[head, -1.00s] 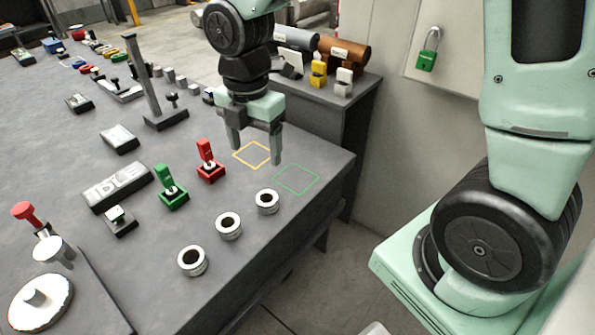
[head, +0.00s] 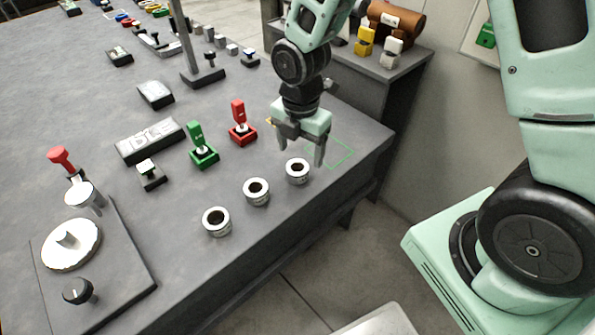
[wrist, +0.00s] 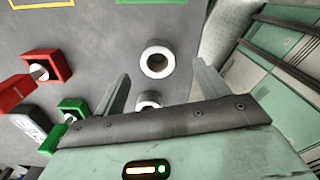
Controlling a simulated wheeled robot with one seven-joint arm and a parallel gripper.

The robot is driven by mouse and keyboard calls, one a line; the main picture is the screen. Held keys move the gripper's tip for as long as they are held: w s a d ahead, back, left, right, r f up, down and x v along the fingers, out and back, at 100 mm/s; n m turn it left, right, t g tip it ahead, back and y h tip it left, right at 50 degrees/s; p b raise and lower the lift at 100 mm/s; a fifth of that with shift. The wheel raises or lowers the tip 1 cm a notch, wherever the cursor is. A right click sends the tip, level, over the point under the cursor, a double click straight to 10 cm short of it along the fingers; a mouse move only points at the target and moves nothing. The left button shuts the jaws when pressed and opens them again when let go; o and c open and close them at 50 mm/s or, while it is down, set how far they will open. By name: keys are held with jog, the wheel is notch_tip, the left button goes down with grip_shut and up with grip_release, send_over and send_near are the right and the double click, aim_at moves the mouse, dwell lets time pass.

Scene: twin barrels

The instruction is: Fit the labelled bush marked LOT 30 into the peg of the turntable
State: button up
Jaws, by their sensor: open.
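Three pale ring-shaped bushes stand in a slanted row near the table's front edge: a near one (head: 216,221), a middle one (head: 256,191) and a far one (head: 297,171). Their labels are too small to read. The turntable (head: 71,243) is a white disc with a short upright peg (head: 68,239) at the lower left. My gripper (head: 301,157) is open and empty, above and just behind the far bush. In the wrist view, one bush (wrist: 157,60) shows whole beyond the fingers (wrist: 158,88), and another bush (wrist: 148,98) is partly hidden by the gripper body.
A green switch (head: 203,150) and a red switch (head: 241,125) stand behind the bushes. An IDLE sign (head: 150,141), a small button box (head: 151,174) and a tall post (head: 186,45) stand farther back. A black knob (head: 78,291) is beside the turntable. A green outlined square (head: 345,152) lies right of my gripper.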

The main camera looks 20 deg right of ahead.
aim_at(297, 164)
jog(key=f, duration=0.3)
jog(key=shift+a+f, duration=0.4)
jog(key=shift+f, duration=0.55)
jog(key=c, duration=1.3)
